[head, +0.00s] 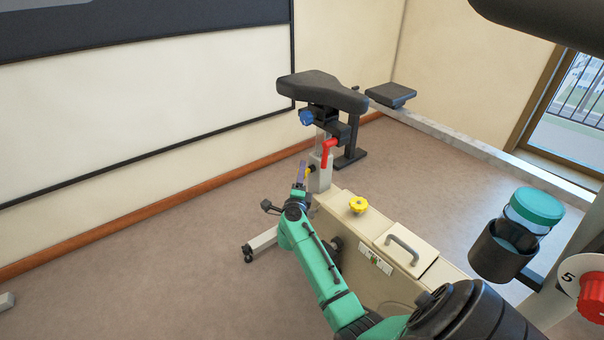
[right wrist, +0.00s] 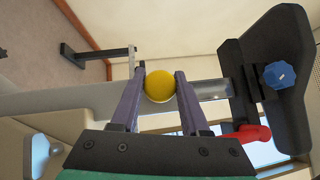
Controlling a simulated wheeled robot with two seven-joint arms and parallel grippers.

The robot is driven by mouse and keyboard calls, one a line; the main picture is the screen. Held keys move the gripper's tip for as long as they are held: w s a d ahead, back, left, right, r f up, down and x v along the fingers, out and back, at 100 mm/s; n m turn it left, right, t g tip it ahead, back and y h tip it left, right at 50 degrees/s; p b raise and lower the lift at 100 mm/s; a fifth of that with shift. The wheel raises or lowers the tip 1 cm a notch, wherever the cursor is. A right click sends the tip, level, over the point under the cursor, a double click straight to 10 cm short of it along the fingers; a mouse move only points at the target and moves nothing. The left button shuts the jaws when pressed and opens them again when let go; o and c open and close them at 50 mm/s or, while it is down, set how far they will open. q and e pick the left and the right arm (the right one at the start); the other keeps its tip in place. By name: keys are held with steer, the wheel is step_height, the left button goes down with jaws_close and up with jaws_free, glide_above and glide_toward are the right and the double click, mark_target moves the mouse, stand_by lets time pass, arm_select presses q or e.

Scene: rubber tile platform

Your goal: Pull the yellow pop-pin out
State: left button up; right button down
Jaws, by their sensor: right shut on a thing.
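The yellow pop-pin (right wrist: 160,85) shows as a round knob in front of the seat post in the right wrist view. In the head view a small part of the pop-pin (head: 308,171) shows at the post, mostly hidden by my gripper. My right gripper (head: 302,174) reaches the post from the front. Its two purple fingers (right wrist: 160,92) stand on either side of the knob, shut on it. The metal seat post (right wrist: 211,90) runs behind the knob up to the black seat (head: 322,92). My left gripper is not in view.
A red lever (head: 328,147) and a blue knob (head: 306,118) sit on the post above the pin. A cup holder with a teal-lidded cup (head: 535,207) stands right.

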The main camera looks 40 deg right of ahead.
steer(key=shift+w+a+f+p, duration=0.15)
steer(key=shift+a+p, duration=0.15)
steer(key=shift+a, duration=0.7)
steer(key=shift+c, duration=2.2)
jaws_free()
steer(key=shift+o, duration=0.2)
steer(key=shift+a, duration=0.15)
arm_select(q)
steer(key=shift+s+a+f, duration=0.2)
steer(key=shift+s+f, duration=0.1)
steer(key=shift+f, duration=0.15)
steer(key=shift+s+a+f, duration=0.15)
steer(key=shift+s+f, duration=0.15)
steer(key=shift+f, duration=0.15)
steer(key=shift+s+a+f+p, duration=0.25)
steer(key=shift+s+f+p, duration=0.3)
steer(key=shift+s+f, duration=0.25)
arm_select(e)
steer(key=v, duration=1.4)
steer(key=shift+s, duration=0.35)
